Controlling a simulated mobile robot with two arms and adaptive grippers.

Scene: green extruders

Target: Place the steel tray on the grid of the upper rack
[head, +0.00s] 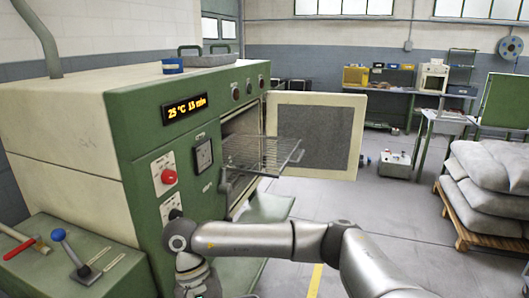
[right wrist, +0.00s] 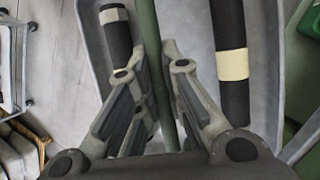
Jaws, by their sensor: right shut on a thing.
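The oven door (head: 348,130) is open, and a wire grid rack (head: 262,154) sticks out of the opening. In the right wrist view my right gripper (right wrist: 170,50) is shut on a green bar (right wrist: 155,60). The bar runs over a grey tray (right wrist: 90,30) holding dark rolls (right wrist: 230,60) with pale bands. I cannot tell whether this is the steel tray. In the head view my right arm bends down past the bottom edge, hiding its gripper. My left gripper is not in view.
A bench (head: 40,255) with a red-handled hammer and a blue-knobbed lever stands at the lower left. Sacks on a pallet (head: 470,225) are at the right. The floor before the door is mostly clear.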

